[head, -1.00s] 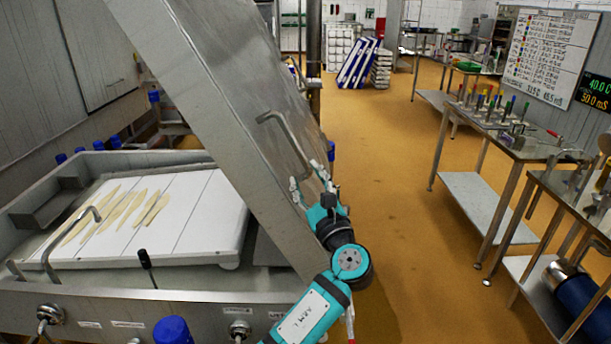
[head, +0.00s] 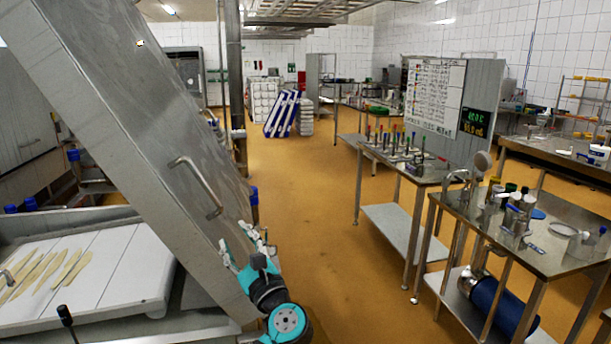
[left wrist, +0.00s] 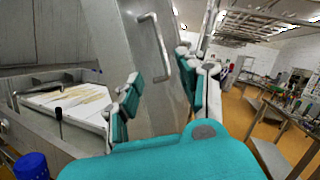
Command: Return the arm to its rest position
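My left gripper (head: 238,248) is low in the head view, its arm coming up from the bottom edge. Its fingers are spread and nothing is between them. In the left wrist view the open fingers (left wrist: 160,85) frame the raised steel lid (left wrist: 150,90). The lid (head: 120,110) stands tilted across the left of the head view. Its bar handle (head: 197,187) is just above the fingertips, apart from them in the head view. The handle also shows in the left wrist view (left wrist: 154,45). My right gripper is not in view.
Under the lid, a white board (head: 120,255) carries several pale flat strips. Steel tables with tools (head: 400,165) and vessels (head: 550,255) stand at right, with a blue cylinder (head: 500,305) on a lower shelf. The orange floor (head: 310,210) between is clear.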

